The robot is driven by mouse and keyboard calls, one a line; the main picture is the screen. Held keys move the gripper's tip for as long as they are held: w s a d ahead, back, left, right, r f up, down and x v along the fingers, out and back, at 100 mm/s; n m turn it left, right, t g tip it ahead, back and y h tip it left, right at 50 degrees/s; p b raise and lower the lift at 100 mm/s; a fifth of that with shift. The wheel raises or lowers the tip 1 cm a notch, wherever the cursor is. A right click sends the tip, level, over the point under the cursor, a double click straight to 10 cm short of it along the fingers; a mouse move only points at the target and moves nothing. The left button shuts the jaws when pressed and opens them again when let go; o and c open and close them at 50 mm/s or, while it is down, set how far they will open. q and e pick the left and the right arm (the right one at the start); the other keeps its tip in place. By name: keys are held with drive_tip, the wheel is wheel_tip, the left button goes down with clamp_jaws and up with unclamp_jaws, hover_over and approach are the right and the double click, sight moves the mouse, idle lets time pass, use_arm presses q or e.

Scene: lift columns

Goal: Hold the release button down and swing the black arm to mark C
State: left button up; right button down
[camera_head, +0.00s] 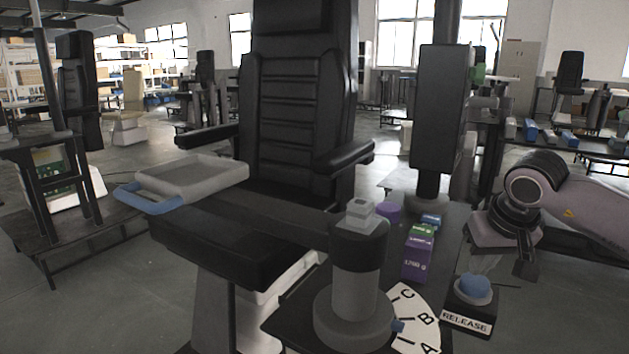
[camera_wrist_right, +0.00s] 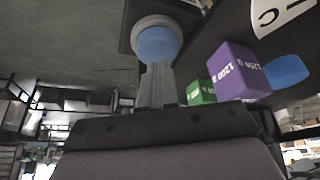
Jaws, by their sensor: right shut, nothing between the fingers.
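The release button (camera_head: 473,290) is a blue dome on a black box labelled RELEASE; it also shows in the right wrist view (camera_wrist_right: 157,44). My right gripper (camera_head: 484,268) is shut and empty, pointing down with its tips (camera_wrist_right: 155,66) at the button's near edge; I cannot tell if they press it. The black arm (camera_head: 285,212) appears to run from the grey post (camera_head: 358,285) leftward to a grey tray (camera_head: 195,174) with a blue handle. A white mark plate (camera_head: 412,316) carries A, B and C. A blue pointer (camera_head: 398,326) at the post's base lies between B and A, away from C.
A purple block (camera_head: 418,262) marked 1200 g and a green block (camera_head: 420,231) stand behind the plate. A black chair (camera_head: 295,110) stands behind the tray, and a dark upright column (camera_head: 443,110) rises behind the blocks.

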use_arm(q)
drive_tip(key=shift+f+b, duration=0.55)
use_arm(e)
drive_tip(key=shift+f, duration=1.15)
